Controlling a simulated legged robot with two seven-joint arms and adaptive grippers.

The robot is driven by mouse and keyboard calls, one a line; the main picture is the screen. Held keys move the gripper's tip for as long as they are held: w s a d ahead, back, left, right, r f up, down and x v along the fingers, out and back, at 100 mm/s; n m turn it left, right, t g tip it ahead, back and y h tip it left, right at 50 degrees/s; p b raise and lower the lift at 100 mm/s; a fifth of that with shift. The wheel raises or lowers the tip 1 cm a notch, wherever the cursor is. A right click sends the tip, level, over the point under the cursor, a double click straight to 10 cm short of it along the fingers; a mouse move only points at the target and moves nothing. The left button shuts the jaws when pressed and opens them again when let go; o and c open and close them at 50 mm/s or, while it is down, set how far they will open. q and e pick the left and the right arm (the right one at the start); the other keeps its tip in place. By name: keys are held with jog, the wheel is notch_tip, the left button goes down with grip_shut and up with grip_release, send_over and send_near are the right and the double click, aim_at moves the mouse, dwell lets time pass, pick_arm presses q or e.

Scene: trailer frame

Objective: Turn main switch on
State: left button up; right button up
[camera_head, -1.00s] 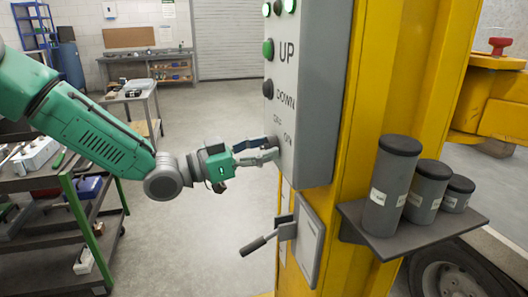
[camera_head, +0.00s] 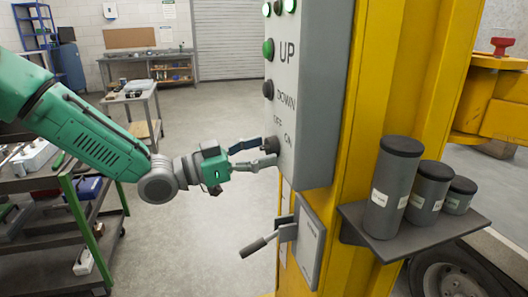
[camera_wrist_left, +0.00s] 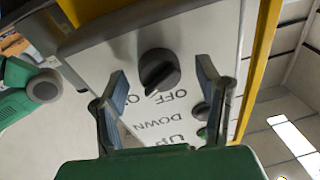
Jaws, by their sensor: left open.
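The main switch is a black rotary knob (camera_head: 271,146) low on the grey control box (camera_head: 312,110), beside the OFF and ON labels. In the left wrist view the knob (camera_wrist_left: 159,70) shows whole, with its ridge slanting between the OFF and ON markings. My left gripper (camera_head: 271,153) is open, with its fingertips close to the knob. In the left wrist view my left gripper (camera_wrist_left: 160,75) has its two fingers apart on either side of the knob, and nothing is held. I cannot tell whether a fingertip touches it. My right gripper is not in view.
Above are the UP button (camera_head: 268,49) and DOWN button (camera_head: 268,89). A lever handle (camera_head: 259,245) sticks out below the box. A shelf (camera_head: 410,236) with grey canisters is at the right on the yellow frame (camera_head: 346,220). A tool cart (camera_head: 50,215) stands at the left.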

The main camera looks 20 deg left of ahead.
pick_arm(q)
jog(key=v, duration=1.1)
jog(key=shift+a+f, duration=0.15)
jog(key=shift+f, duration=0.05)
jog(key=shift+w, duration=0.1)
jog(key=s+d+f+n+g+y, duration=0.2)
jog(key=s+f+n+y, duration=0.15)
jog(key=f, duration=0.85)
jog(key=s+d+f+n+g+y, duration=0.1)
jog(key=s+f+n+g+y, duration=0.25)
jog(key=f, duration=0.85)
jog(key=s+a+f+n+g+y, duration=0.2)
jog(key=s+f, duration=0.5)
jog(key=s, duration=0.4)
jog(key=s+a+f+n+g+y, duration=0.1)
jog(key=s+f+g+y, duration=0.3)
jog(key=s, duration=0.7)
notch_tip(320, 180, down, 3)
jog(key=shift+s+a+f+n+y, duration=0.3)
jog(key=shift+a+n+y, duration=0.1)
jog(key=shift+a+y, duration=0.6)
